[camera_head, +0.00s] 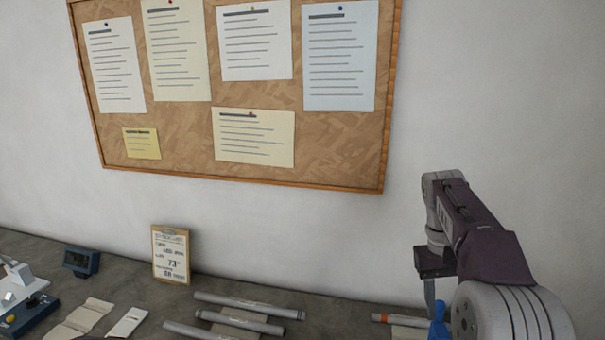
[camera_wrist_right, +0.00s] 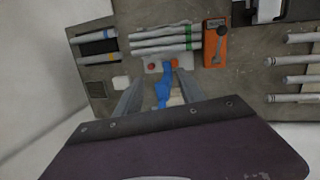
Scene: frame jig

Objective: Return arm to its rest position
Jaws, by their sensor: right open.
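My right arm comes in at the right of the head view, with its dark right gripper (camera_head: 430,300) pointing down over the right part of the bench. In the right wrist view the two grey fingers of that gripper (camera_wrist_right: 158,77) stand apart. A blue object (camera_wrist_right: 163,92) shows between them in the picture; how far below the fingers it lies is hard to tell. Blue also shows beside the gripper in the head view (camera_head: 437,329). My left gripper is not in view.
A grey bench (camera_head: 345,312) runs along a white wall with a cork board (camera_head: 330,150). A clipboard (camera_head: 171,254) leans at the back. Grey tubes (camera_head: 240,320) lie in front. The wrist view shows more tubes (camera_wrist_right: 165,42) and an orange device (camera_wrist_right: 215,45).

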